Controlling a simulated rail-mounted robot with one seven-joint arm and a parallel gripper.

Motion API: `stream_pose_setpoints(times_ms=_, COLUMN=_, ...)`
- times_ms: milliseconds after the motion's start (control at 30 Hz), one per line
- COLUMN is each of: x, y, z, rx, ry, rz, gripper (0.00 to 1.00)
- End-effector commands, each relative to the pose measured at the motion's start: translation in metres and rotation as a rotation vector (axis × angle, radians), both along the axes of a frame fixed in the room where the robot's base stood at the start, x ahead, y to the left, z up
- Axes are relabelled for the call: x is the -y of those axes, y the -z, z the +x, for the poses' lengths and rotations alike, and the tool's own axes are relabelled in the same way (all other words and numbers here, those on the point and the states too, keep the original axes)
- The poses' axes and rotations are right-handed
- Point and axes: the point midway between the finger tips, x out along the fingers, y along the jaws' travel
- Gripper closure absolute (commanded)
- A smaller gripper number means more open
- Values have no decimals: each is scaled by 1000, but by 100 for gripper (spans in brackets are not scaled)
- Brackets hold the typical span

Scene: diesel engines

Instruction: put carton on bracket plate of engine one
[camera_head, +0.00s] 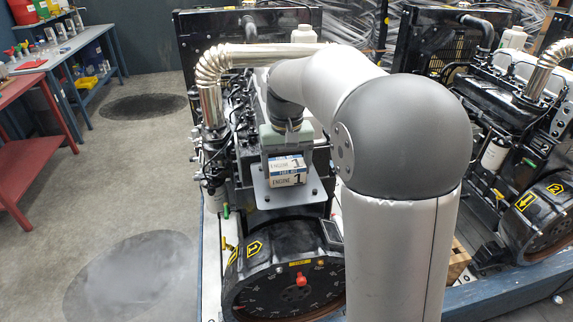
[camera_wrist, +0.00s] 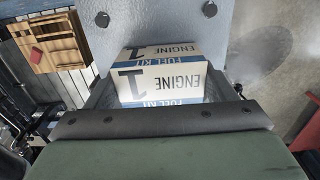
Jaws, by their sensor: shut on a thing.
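A white carton with a blue stripe and the label "ENGINE 1" (camera_head: 287,175) is in my gripper (camera_head: 287,152), whose jaws are shut on it. The carton also fills the middle of the wrist view (camera_wrist: 165,75), with the gripper (camera_wrist: 162,96) around its sides. The grey bracket plate (camera_head: 290,197) juts from engine one (camera_head: 245,160), above the flywheel with a yellow "1" mark. The carton appears over this plate, which also shows behind it in the wrist view (camera_wrist: 155,22). I cannot tell whether the carton touches the plate; its underside is hidden.
My arm covers much of engine one's right side. A second engine (camera_head: 500,110) with a yellow "2" mark stands at the right. A red bench (camera_head: 30,90) and a blue table (camera_head: 75,45) stand at the left. The floor between them and engine one is clear.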

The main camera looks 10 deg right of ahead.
Motion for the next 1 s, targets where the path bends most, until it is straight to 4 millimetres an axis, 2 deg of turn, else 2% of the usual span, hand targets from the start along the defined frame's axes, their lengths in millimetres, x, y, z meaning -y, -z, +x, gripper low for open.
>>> stream_pose_setpoints(times_ms=33, x=0, y=3, z=0, rx=0, ry=0, rz=0, gripper=50)
stream_pose_setpoints(times_ms=67, x=0, y=2, z=0, rx=0, ry=0, rz=0, gripper=17)
stream_pose_setpoints(times_ms=100, x=0, y=2, z=0, rx=0, ry=0, rz=0, gripper=6)
stream_pose_setpoints(times_ms=133, x=0, y=2, z=0, rx=-1, ry=0, rz=0, gripper=1)
stream_pose_setpoints(times_ms=400, x=0, y=1, z=0, rx=-1, ry=0, rz=0, gripper=1)
stream_pose_setpoints(times_ms=567, x=0, y=-11, z=1, rx=3, ry=0, rz=0, gripper=1)
stream_pose_setpoints(times_ms=1000, x=0, y=-99, z=1, rx=3, ry=0, rz=0, gripper=1)
